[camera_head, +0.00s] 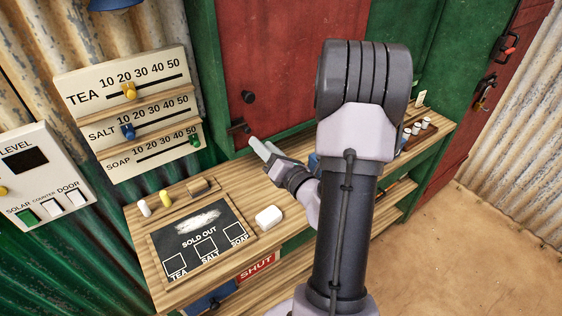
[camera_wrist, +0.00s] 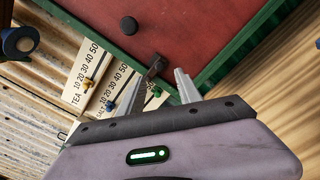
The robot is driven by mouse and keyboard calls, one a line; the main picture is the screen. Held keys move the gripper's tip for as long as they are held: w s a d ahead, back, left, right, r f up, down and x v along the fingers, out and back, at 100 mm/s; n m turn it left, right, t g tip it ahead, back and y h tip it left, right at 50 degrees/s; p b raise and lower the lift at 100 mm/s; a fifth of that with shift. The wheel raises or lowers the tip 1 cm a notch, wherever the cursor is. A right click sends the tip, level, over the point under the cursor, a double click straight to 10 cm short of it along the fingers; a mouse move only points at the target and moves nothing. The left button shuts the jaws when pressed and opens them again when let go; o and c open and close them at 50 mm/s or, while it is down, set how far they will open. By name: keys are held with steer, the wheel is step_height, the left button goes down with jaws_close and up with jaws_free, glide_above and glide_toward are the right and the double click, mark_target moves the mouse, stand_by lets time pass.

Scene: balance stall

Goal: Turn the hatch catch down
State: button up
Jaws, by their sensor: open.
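The red hatch (camera_head: 285,55) is set in a green frame above the counter. Its round black knob (camera_head: 248,97) sits near the lower left corner. The small dark catch (camera_head: 238,128) is below the knob, at the hatch's lower left edge; I cannot tell exactly which way it is turned. My gripper (camera_head: 258,145) is just right of and below the catch in the head view. In the wrist view my gripper (camera_wrist: 160,76) is open, with the catch (camera_wrist: 156,66) showing between and just beyond the two fingertips. I cannot tell whether they touch it.
Price boards with sliders (camera_head: 125,98) hang left of the hatch. On the counter (camera_head: 250,262) are a slate (camera_head: 200,238), a white block (camera_head: 269,216) and several small pieces. A rack of white-topped jars (camera_head: 415,129) stands right of my arm. A red door (camera_head: 500,70) is farther right.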

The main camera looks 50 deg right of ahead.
steer(key=p+v, duration=1)
steer(key=v, duration=0.1)
